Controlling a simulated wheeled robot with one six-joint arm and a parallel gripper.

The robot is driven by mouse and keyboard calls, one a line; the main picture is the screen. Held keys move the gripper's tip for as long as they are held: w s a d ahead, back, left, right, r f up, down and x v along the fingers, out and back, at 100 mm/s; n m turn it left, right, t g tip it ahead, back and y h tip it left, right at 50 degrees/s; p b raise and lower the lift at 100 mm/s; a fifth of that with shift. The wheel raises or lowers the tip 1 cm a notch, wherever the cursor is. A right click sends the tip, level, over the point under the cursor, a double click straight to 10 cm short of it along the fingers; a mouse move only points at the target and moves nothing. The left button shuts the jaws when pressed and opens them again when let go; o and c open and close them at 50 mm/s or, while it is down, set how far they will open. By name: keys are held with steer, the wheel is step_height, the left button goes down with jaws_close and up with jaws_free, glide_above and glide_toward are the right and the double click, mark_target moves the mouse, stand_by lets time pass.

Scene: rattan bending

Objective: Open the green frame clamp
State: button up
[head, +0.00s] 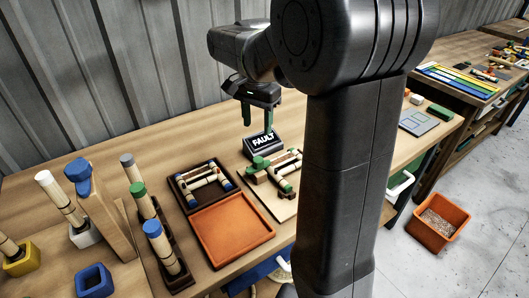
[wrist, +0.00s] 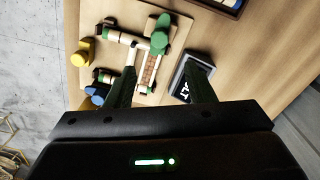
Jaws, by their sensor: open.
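The green frame clamp (wrist: 160,36) sits at one edge of a light wooden board, beside a small frame of pale rods with dark ends. In the head view the green clamp (head: 259,163) lies just below the black FAULT sign (head: 262,143). My gripper (head: 257,127) hangs above the sign, fingers pointing down. In the wrist view my gripper (wrist: 160,68) has its two dark green fingers spread apart with nothing between them, and the clamp shows beyond the fingertips. I cannot tell whether the clamp's jaw is shut on the frame.
A yellow clamp (wrist: 82,53) and a blue clamp (wrist: 96,95) sit at the board's other side. Left of the board are an orange tray (head: 232,229) and a dark tray (head: 176,180) with rods. Upright capped rods stand further left. Bare table lies behind the trays.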

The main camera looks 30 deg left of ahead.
mark_target(258, 159)
step_height(258, 159, down, 12)
steer(key=shift+f, duration=0.15)
stand_by(0.3)
steer(key=c, duration=1)
